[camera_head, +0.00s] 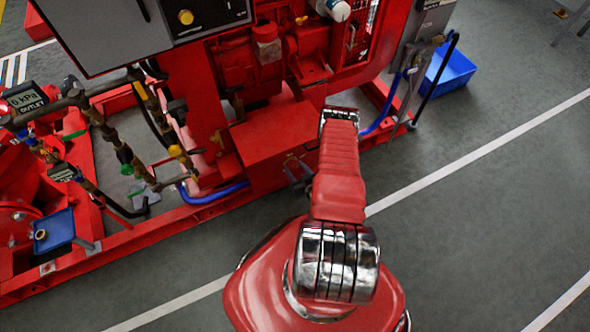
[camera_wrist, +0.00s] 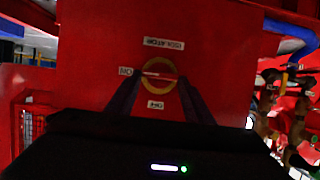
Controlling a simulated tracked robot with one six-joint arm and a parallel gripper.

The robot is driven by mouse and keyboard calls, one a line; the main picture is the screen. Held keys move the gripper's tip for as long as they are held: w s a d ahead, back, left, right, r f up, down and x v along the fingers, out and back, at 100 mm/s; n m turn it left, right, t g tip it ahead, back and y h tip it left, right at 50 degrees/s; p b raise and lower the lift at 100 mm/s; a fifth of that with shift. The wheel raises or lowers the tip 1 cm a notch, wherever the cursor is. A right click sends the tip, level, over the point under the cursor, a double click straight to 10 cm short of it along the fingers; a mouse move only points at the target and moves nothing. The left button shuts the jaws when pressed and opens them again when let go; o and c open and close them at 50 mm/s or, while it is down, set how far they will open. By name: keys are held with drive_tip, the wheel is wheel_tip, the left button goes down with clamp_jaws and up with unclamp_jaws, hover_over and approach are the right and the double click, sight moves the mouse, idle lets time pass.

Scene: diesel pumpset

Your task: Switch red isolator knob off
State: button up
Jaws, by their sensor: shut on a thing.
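The red isolator knob (camera_wrist: 158,75) sits inside a yellow ring on a flat red panel (camera_wrist: 90,60) in the wrist view. A pale mark on it lies roughly level and reaches left towards a small white label (camera_wrist: 125,71). A label reading ISOLATOR (camera_wrist: 163,43), which appears reversed, is above it, and another small label (camera_wrist: 155,105) is below. My gripper (camera_wrist: 160,82) has one dark finger on each side of the knob, and it is shut on it. The finger contact is dark and hard to see. In the head view I cannot make out the knob.
The red pumpset (camera_head: 262,145) stands ahead of my arm in the head view. A blue crate (camera_head: 452,72) is on the floor at the upper right. Grey floor with white lines is clear at the right.

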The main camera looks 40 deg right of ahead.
drive_tip(key=shift+c, duration=1.4)
drive_tip(key=shift+a, duration=0.25)
drive_tip(key=shift+c, duration=0.6)
drive_tip(key=shift+d, duration=0.2)
